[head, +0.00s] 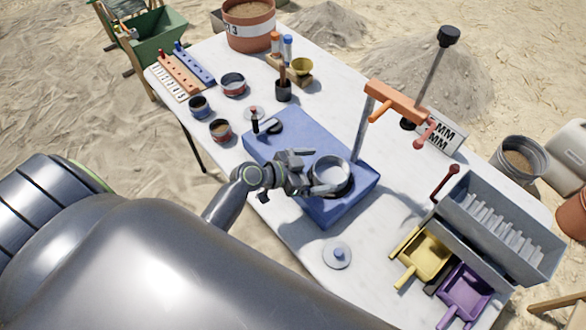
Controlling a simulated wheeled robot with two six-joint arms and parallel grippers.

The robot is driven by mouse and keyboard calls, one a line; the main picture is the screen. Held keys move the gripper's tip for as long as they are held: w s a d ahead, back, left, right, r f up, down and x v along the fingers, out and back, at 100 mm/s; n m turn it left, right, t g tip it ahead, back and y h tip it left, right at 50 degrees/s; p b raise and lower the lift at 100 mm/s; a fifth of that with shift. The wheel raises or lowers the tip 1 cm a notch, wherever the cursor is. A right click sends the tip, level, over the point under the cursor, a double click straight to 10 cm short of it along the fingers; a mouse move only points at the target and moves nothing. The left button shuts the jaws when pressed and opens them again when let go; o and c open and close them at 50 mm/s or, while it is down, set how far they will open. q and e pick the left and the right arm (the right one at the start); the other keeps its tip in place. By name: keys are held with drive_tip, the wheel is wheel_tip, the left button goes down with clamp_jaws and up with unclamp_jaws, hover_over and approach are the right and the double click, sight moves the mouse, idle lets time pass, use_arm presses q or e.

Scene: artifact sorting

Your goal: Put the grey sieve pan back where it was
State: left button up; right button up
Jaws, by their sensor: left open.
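The grey sieve pan (331,170) is round and open-topped. It stands on the right part of the blue shaker base (350,202), with a darker ring showing under its rim; I cannot tell whether that is a second pan. My left gripper (318,172) is open at the pan's left side, with one finger near its far edge and the other along its near edge. I cannot tell whether the fingers touch it. Several other small pans stand on the table at the left: one (232,84), another (200,106) and a third (221,131). My right gripper is not in view.
An upright post with an orange clamp arm (395,103) rises behind the pan. A round lid with a blue knob (337,257) lies on the white table (300,245). A grey riffle box (500,225) with yellow (425,255) and purple (465,290) scoops stands right.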

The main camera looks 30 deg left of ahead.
use_arm(q)
drive_tip(key=b+v, duration=0.1)
drive_tip(key=v, duration=0.6)
drive_tip(key=shift+s, duration=0.2)
drive_tip(key=shift+a+r, duration=0.1)
